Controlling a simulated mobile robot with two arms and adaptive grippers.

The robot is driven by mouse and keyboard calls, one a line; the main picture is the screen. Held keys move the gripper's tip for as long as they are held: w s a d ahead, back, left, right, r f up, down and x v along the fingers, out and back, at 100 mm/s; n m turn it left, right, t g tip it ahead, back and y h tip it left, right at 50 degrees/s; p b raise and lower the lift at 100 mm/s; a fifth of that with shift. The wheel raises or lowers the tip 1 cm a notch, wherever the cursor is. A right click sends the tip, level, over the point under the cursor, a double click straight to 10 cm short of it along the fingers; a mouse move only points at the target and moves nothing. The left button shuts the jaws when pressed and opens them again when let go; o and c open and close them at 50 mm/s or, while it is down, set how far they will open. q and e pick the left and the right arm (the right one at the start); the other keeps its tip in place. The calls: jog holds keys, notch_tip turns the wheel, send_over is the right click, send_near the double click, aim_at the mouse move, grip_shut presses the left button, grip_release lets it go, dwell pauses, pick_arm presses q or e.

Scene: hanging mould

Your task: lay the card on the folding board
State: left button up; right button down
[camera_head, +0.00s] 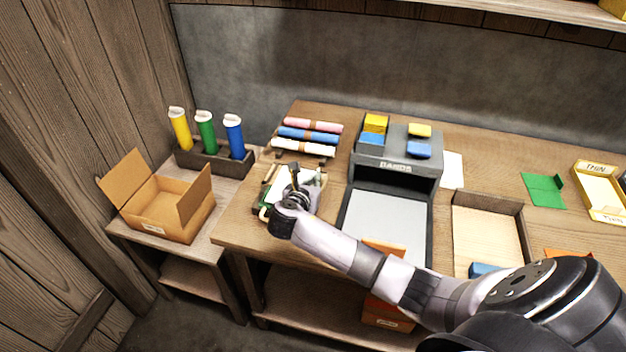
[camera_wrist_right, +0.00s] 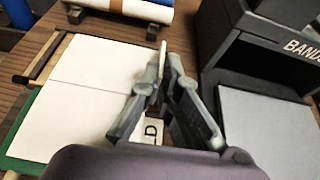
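The white card (camera_head: 284,205) is over the green folding board (camera_head: 264,212) at the left end of the bench. In the right wrist view the card (camera_wrist_right: 85,85) looks flat, with a crease line across it, and the board's green edge (camera_wrist_right: 22,130) shows beside it. My right gripper (camera_head: 296,188) is at the card's right side. Its fingers (camera_wrist_right: 165,70) are close together on a thin pale upright edge that appears to be part of the card. The fingers hide part of the card and a label below. My left gripper is out of view.
Coloured rolls (camera_head: 308,134) lie behind the board. A dark machine (camera_head: 396,165) with a grey bed (camera_head: 385,222) stands close on the right. A wooden tray (camera_head: 487,235) and a folded green card (camera_head: 543,189) are farther right. An open carton (camera_head: 165,210) stands on the lower left table.

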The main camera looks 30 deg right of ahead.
jog(key=shift+f, duration=0.45)
dwell(0.6)
jog(key=shift+s+a+f, duration=0.1)
jog(key=shift+s+f, duration=0.05)
jog(key=shift+f, duration=0.25)
jog(key=c, duration=1.8)
grip_release()
jog(key=shift+a+f, duration=0.1)
jog(key=shift+f, duration=0.05)
jog(key=shift+o, duration=0.4)
jog(key=shift+s, duration=0.1)
jog(key=r+v, duration=0.1)
jog(key=v, duration=1)
jog(key=shift+a+r, duration=0.15)
jog(key=shift+r, duration=0.05)
